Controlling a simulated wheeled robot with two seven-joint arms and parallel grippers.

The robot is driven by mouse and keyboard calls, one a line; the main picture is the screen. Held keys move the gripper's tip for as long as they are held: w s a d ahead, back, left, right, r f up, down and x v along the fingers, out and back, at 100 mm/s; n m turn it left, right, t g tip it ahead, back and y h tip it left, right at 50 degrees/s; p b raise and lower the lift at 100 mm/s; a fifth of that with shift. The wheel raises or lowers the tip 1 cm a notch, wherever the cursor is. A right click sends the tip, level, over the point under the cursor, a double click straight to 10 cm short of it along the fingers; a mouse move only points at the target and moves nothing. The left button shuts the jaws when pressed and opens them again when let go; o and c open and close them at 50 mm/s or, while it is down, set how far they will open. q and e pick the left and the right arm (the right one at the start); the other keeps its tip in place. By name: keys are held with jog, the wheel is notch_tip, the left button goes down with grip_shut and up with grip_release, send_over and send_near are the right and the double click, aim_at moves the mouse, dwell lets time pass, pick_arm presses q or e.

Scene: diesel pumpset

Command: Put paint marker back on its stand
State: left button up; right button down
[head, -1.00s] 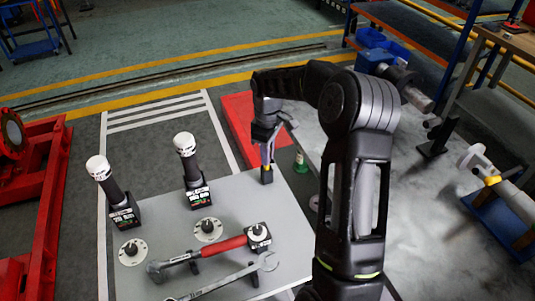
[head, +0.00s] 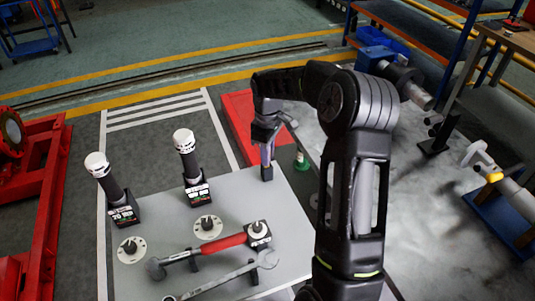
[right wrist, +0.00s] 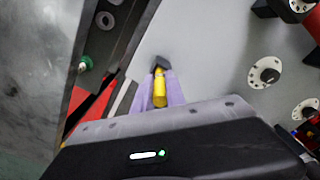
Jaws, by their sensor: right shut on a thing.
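My right gripper (head: 268,156) is above the far right corner of the grey table and points down. In the right wrist view its purple fingers (right wrist: 160,96) are shut on the yellow paint marker (right wrist: 159,88). The marker lines up with a small black stand (right wrist: 161,63), which also shows below the fingers in the head view (head: 267,174). The marker's end is close to the stand, but I cannot tell whether it sits inside. The fingers hide the marker in the head view. My left gripper is not in view.
The grey table (head: 235,205) holds two black-and-white tools (head: 188,160) (head: 108,185), a red-handled hammer (head: 222,244), a wrench (head: 235,275) and round white holders (head: 208,227). A green-based item (head: 301,161) stands just right of the gripper.

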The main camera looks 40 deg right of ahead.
jog(key=shift+f, duration=0.35)
jog(key=c, duration=1.3)
grip_release()
jog(key=shift+r+b, duration=0.6)
jog(key=shift+r, duration=3.35)
